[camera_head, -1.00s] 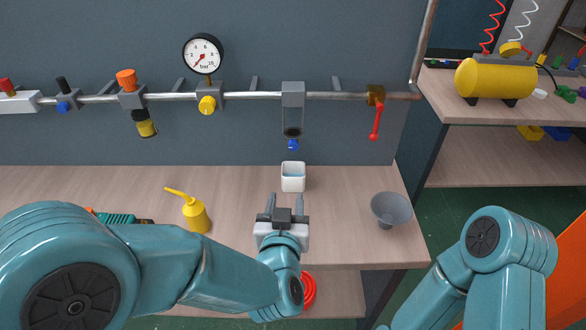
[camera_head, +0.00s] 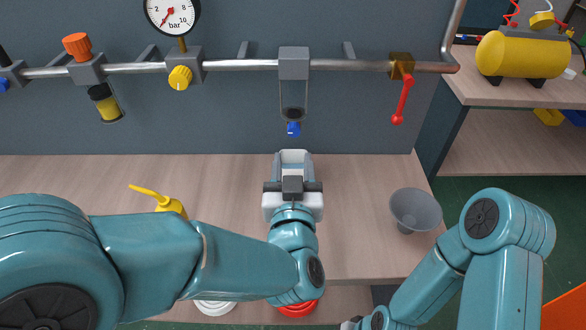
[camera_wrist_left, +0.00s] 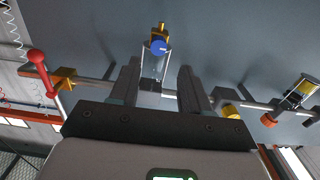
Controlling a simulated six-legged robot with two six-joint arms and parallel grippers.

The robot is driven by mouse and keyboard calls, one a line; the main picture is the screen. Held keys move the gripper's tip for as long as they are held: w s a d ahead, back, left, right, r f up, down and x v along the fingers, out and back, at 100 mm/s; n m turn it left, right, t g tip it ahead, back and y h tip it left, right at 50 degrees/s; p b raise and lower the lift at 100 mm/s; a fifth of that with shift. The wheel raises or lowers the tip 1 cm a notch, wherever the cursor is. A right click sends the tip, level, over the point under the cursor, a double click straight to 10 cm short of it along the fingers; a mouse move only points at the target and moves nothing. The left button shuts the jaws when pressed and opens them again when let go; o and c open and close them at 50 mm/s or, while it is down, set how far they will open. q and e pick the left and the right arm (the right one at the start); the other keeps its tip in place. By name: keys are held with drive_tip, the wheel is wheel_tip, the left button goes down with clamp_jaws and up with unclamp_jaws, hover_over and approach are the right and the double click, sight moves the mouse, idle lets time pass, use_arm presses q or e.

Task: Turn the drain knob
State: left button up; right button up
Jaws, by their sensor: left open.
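The blue drain knob (camera_head: 293,129) hangs under the clear bowl of the grey filter unit (camera_head: 293,63) on the pipe. In the left wrist view, the blue knob (camera_wrist_left: 158,47) appears beyond my fingertips, roughly centred between them. My left gripper (camera_head: 293,165) is open and below the knob in the head view, apart from it. The wrist view also shows its two spread fingers (camera_wrist_left: 158,75) with nothing gripped. A white cup (camera_head: 293,154) is partly hidden behind this gripper. My right gripper is not in view.
A red lever valve (camera_head: 402,98) is right of the filter. A yellow knob (camera_head: 180,78) and a pressure gauge (camera_head: 172,12) are left of it. A grey funnel (camera_head: 415,209) and a yellow oil can (camera_head: 170,205) stand on the bench (camera_head: 360,200).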

sight(294, 133)
use_arm(q)
drive_tip(key=shift+r, duration=0.2)
drive_tip(key=w+p, duration=0.2)
drive_tip(key=w, duration=0.6)
drive_tip(key=shift+w+d+f+p, duration=0.1)
drive_tip(key=shift+w+f+p, duration=0.05)
drive_tip(key=shift+p, duration=0.25)
drive_tip(key=shift+c, duration=0.6)
drive_tip(key=shift+f, duration=0.1)
drive_tip(key=c, duration=0.5)
